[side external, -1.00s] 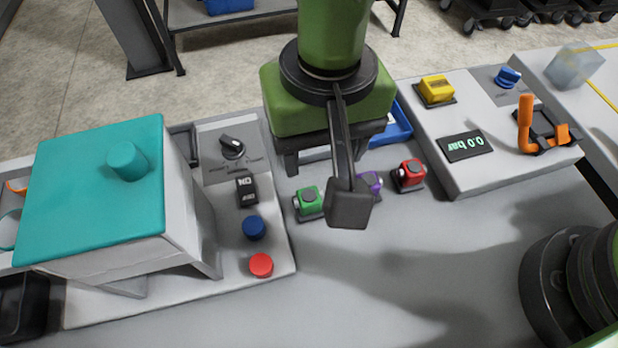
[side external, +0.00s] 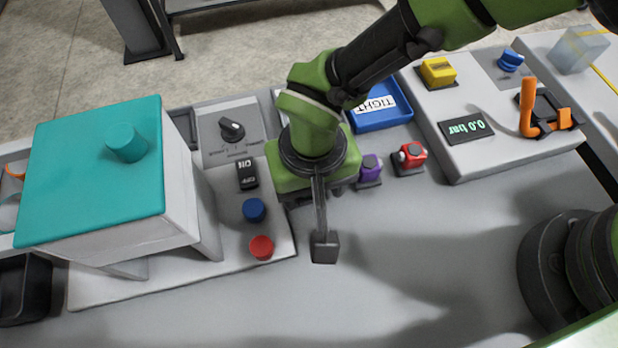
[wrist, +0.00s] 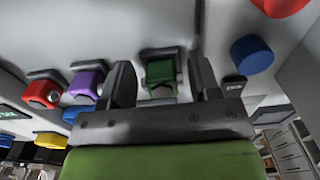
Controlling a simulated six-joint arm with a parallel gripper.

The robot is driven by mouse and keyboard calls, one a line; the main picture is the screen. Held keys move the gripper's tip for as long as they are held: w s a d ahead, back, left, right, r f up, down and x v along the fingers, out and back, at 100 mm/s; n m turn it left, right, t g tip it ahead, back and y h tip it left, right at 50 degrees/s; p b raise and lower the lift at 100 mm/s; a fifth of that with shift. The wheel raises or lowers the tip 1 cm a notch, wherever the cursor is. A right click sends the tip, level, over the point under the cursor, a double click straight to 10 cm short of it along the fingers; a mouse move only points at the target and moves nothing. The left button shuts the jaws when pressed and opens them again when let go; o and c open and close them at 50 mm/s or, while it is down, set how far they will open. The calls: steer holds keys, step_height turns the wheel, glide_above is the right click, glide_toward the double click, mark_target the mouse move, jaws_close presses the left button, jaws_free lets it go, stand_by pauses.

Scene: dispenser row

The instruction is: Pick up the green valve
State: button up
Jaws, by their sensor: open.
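The green valve (wrist: 160,73) shows in the wrist view between the two dark fingers of my gripper (wrist: 161,80). The fingers are open and stand to either side of it, and I cannot tell whether either touches it. In the side view my gripper (side external: 308,195) is low over the table, and its body hides the green valve. The purple valve (side external: 369,168) stands just right of my gripper, and the red valve (side external: 410,156) is further right. Both also show left of the fingers in the wrist view.
A panel with a blue button (side external: 254,210), a red button (side external: 261,247) and a black knob (side external: 231,129) is close on the left, beside a teal-topped box (side external: 95,175). A blue tray (side external: 382,112) labelled TIGHT lies behind. The front table is clear.

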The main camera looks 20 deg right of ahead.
steer(key=shift+c, duration=0.4)
steer(key=c, duration=0.6)
steer(key=shift+r, duration=0.1)
